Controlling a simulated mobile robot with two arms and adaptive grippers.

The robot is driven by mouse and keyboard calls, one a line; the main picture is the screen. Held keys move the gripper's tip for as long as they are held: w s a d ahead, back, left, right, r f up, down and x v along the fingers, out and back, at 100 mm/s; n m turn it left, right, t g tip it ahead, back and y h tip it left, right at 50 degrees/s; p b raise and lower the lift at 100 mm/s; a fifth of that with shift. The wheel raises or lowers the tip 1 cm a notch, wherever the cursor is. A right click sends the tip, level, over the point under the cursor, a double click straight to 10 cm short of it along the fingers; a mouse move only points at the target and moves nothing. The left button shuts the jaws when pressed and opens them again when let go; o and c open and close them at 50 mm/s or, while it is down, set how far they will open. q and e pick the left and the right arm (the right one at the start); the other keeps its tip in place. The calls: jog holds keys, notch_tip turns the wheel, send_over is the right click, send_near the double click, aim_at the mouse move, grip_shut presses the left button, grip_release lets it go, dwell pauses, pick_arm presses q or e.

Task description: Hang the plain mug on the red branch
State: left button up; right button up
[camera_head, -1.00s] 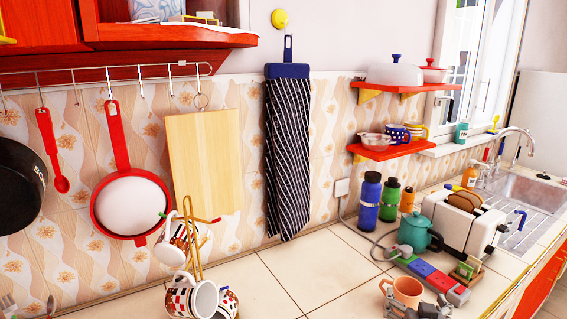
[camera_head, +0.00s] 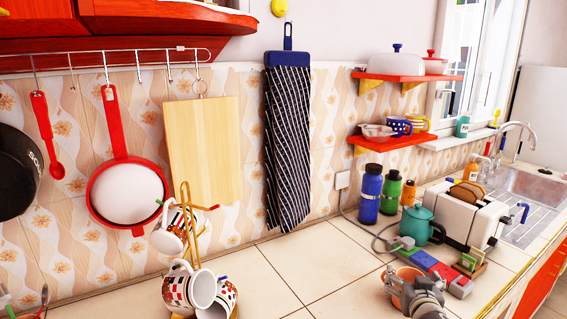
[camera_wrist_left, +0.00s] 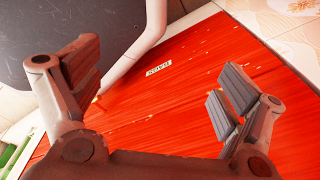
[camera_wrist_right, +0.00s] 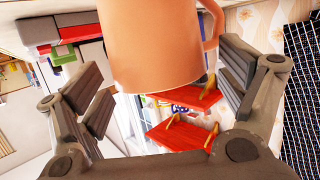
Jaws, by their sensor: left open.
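The plain mug (camera_head: 404,273) is orange-brown and stands at the front right of the counter, partly hidden by my right gripper (camera_head: 420,292). In the right wrist view, the mug (camera_wrist_right: 158,45) fills the space beyond and between the spread fingers, its handle to the right. The right gripper looks open; contact is not clear. The golden mug tree (camera_head: 186,215) stands at left, its red branch (camera_head: 214,207) pointing right with a bare tip. Patterned mugs (camera_head: 192,290) hang on other branches. My left gripper (camera_wrist_left: 160,85) is open and empty before a red panel.
A power strip (camera_head: 438,270), teal teapot (camera_head: 420,225), toaster (camera_head: 462,218) and bottles (camera_head: 371,194) stand behind the plain mug. Bare counter (camera_head: 300,262) lies between the mug and the tree. A striped towel (camera_head: 288,145) and pans hang on the wall.

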jog(key=c, duration=1.2)
jog(key=shift+r+p, duration=2.55)
jog(key=shift+r, duration=0.45)
